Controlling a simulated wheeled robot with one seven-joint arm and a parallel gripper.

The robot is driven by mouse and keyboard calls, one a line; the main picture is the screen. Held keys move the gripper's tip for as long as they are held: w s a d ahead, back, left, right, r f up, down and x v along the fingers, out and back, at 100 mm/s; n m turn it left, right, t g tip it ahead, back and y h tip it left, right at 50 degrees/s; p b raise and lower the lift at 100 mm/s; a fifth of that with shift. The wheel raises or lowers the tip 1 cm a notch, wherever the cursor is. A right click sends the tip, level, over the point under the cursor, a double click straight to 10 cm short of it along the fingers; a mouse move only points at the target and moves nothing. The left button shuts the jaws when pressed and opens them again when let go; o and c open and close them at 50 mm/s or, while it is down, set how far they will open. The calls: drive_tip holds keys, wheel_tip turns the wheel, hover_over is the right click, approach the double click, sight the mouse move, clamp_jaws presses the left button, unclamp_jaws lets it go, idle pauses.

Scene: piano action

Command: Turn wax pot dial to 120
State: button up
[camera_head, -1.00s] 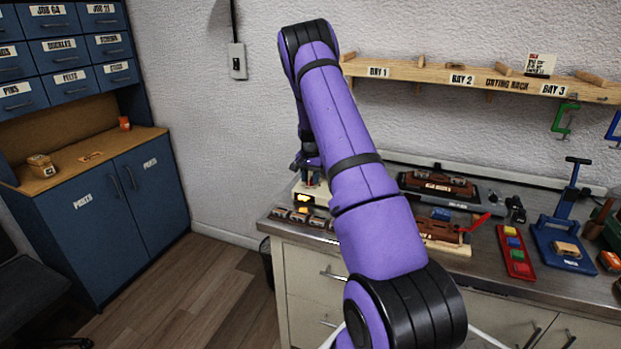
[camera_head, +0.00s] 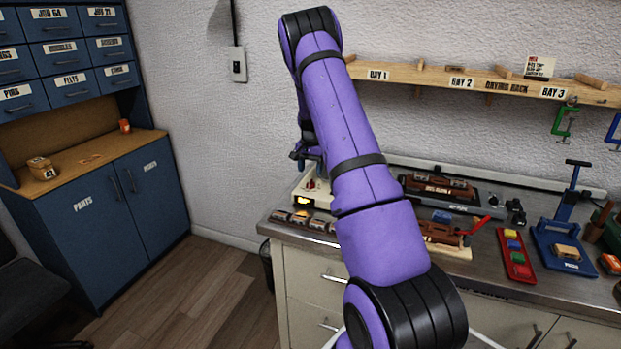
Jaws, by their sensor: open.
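A cream box-shaped unit, which looks like the wax pot (camera_head: 301,197), stands at the back left end of the workbench, partly hidden by my arm. A small red knob, which may be its dial (camera_head: 311,184), shows on it, with a yellow glow on its front. The dial's marks and setting are too small to read. My gripper (camera_head: 297,156) is open, just above and slightly left of the unit. It appears apart from the knob, and most of it is hidden behind my arm.
Several small brown blocks (camera_head: 303,221) lie in front of the unit at the bench's left edge. To the right are a red tray (camera_head: 516,270) and a blue press (camera_head: 566,262). A wooden drying rack (camera_head: 430,76) runs along the wall above.

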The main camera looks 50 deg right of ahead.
sight(311, 181)
wheel_tip(311, 181, up, 6)
drive_tip(key=shift+f, duration=0.1)
idle(0.7)
drive_tip(key=s+a+r+n+t, duration=0.1)
drive_tip(key=s+a+r+n, duration=0.3)
drive_tip(key=a+r, duration=0.75)
drive_tip(key=s+a+r+n+t, duration=0.2)
drive_tip(key=s+a+r, duration=0.4)
drive_tip(key=a+r, duration=0.6)
drive_tip(key=s+a+n+t, duration=0.1)
drive_tip(key=s+a+n, duration=0.2)
drive_tip(key=s+a, duration=0.5)
drive_tip(key=s+a+r+n+t, duration=0.1)
drive_tip(key=s+a+n, duration=0.3)
drive_tip(key=s+a, duration=0.5)
drive_tip(key=s, duration=0.8)
drive_tip(key=shift+a+n, duration=0.2)
drive_tip(key=shift+n, duration=0.1)
